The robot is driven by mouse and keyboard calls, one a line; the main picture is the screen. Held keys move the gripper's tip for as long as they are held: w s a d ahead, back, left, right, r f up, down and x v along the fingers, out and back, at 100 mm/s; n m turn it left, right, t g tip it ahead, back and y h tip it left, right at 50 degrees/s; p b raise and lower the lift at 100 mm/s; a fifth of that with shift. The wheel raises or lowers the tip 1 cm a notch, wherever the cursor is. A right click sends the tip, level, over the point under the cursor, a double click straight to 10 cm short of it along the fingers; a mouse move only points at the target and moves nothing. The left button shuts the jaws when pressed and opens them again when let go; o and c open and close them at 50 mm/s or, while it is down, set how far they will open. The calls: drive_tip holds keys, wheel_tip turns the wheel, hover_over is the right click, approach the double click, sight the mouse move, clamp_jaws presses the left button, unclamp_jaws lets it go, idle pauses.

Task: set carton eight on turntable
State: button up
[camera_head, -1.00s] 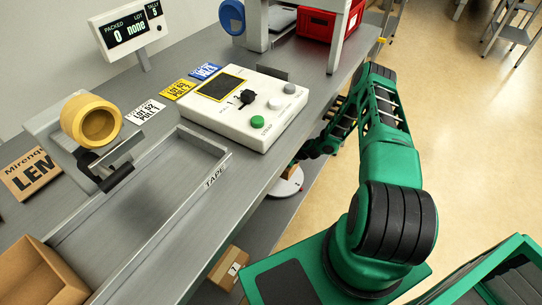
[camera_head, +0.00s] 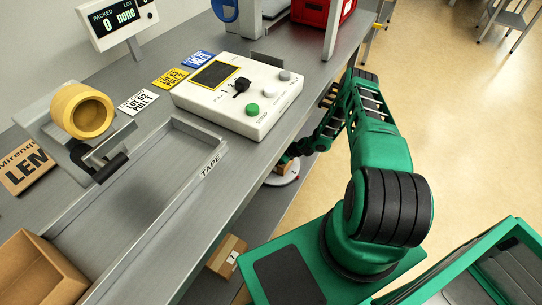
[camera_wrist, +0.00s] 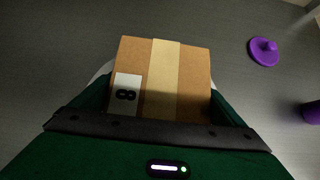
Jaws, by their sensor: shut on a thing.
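The brown carton (camera_wrist: 193,85) with a tan tape strip and a white label reading 8 is between the green jaws of my gripper (camera_wrist: 160,108) in the wrist view. My gripper is shut on its sides. A pale rounded edge, likely the turntable (camera_wrist: 101,72), shows behind the carton's left side; whether they touch I cannot tell. In the head view the white round turntable (camera_head: 285,178) sits below the bench's right edge, with my gripper (camera_head: 287,160) over it. The bench edge and my arm hide most of the carton there.
The bench holds a control box (camera_head: 235,95), a tape tray (camera_head: 190,150) and a tape roll (camera_head: 82,110). Another carton (camera_head: 227,257) lies low beside the bench. A purple knobbed disc (camera_wrist: 264,51) is right of the held carton. Open floor (camera_head: 450,120) lies right.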

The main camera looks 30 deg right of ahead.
drive_tip(key=shift+f, duration=0.5)
idle(0.6)
drive_tip(key=o, duration=1.4)
drive_tip(key=shift+c, duration=0.2)
drive_tip(key=shift+f, duration=0.1)
drive_tip(key=v, duration=1)
drive_tip(key=shift+s+d+r, duration=0.2)
drive_tip(key=shift+s+r, duration=0.05)
